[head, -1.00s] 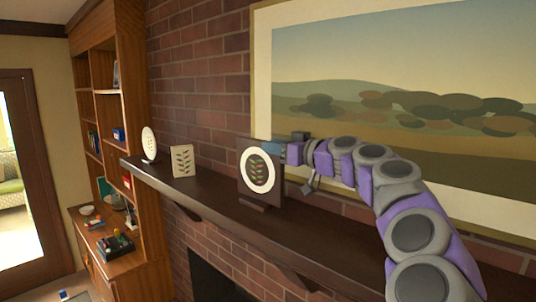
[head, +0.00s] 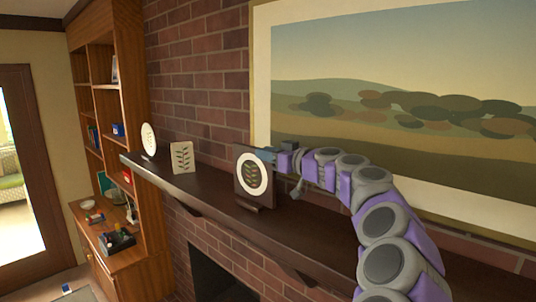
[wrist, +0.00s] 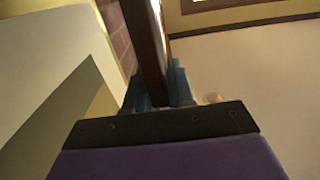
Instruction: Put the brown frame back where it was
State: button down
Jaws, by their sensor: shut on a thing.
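The brown frame (head: 241,185), with a white oval and dark leaf pattern, is upright at the mantel (head: 205,192) in the head view. My gripper (head: 268,156) reaches it from the right and is shut on its upper right edge. In the wrist view the frame's dark edge (wrist: 147,50) runs between the blue fingers of my gripper (wrist: 158,88). A small dark stand (head: 246,206) shows at the frame's foot. I cannot tell whether the frame touches the mantel.
A cream leaf plaque (head: 185,157) and a white oval plate (head: 148,139) stand farther left on the mantel. A large landscape painting (head: 400,170) hangs on the brick wall behind my arm. A wooden shelf unit (head: 140,235) stands at the left.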

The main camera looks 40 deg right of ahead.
jog(key=shift+d+f, duration=0.2)
jog(key=c, duration=1)
grip_release()
jog(key=shift+a, duration=0.15)
jog(key=shift+o, duration=0.2)
jog(key=s+d+b, duration=0.1)
jog(key=s+b, duration=0.2)
jog(key=s, duration=0.9)
